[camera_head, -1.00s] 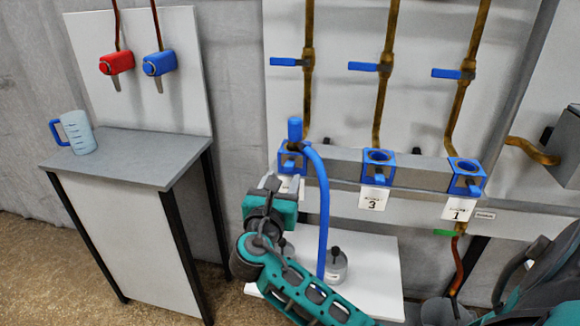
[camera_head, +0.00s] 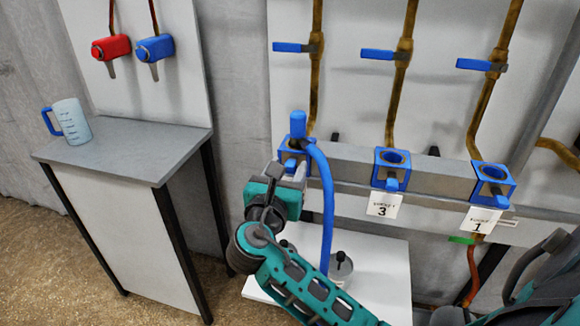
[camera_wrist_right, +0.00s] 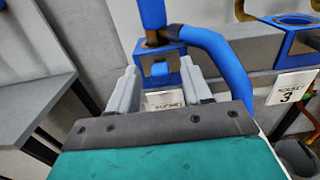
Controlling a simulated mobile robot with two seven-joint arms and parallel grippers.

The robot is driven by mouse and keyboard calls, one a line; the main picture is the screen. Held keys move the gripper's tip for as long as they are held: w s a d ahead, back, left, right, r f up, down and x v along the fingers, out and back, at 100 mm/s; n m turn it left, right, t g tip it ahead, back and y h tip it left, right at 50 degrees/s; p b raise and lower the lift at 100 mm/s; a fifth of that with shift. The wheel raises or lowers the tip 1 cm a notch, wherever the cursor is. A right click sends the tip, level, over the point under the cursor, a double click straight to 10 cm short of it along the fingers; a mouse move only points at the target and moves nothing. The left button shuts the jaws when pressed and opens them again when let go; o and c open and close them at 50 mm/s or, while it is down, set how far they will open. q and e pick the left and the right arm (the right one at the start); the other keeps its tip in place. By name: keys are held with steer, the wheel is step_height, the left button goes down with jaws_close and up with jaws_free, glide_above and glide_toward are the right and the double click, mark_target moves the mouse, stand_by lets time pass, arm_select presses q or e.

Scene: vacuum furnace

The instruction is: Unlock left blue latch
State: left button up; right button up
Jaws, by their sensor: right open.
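The left blue socket (camera_head: 285,153) is at the left end of the grey rail, with a blue hose plugged into it from above. Its small blue latch (camera_wrist_right: 160,70) shows below the hose in the wrist view, between my fingers. In the head view the latch (camera_head: 291,165) is partly hidden by my gripper. My right gripper (camera_wrist_right: 161,85) is open, one finger on each side of the latch. It also shows in the head view (camera_head: 290,175), just in front of the left socket. I cannot tell whether the fingers touch the latch. My left gripper is not in view.
Socket 3 (camera_head: 392,160) and socket 1 (camera_head: 492,175) are farther right on the rail. The blue hose (camera_head: 327,205) hangs down close beside my right gripper.

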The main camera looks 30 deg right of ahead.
steer(key=shift+w+d, duration=0.1)
steer(key=shift+c, duration=0.4)
jaws_close()
stand_by(0.4)
